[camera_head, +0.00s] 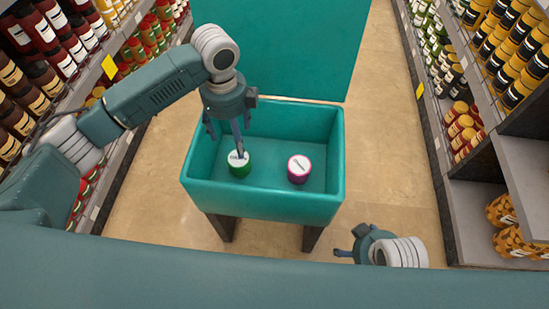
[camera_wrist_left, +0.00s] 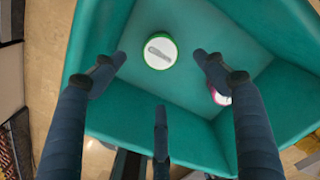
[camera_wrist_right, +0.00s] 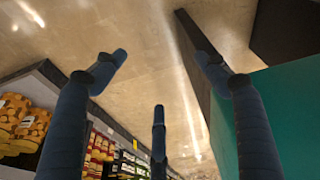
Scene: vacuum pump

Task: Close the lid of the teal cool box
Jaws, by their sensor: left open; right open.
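The teal cool box (camera_head: 262,206) stands on dark legs in the middle of the head view. Its lid (camera_head: 280,45) is raised upright at the far side. Inside lie a green tub (camera_head: 240,168) with a white top at the left and a pink tub (camera_head: 299,175) at the right. My left gripper (camera_head: 228,138) is open above the left part of the box. In the left wrist view the green tub (camera_wrist_left: 160,50) shows between its spread fingers, not gripped. My right gripper (camera_head: 343,253) is open and empty, low outside the box's near right corner.
Stocked shelves line the left (camera_head: 120,70) and the right (camera_head: 440,110) of the aisle. The tiled floor (camera_head: 385,150) right of the box is clear. The right wrist view shows floor, shelf goods (camera_wrist_right: 20,125) and a dark leg beside the box's teal side (camera_wrist_right: 280,125).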

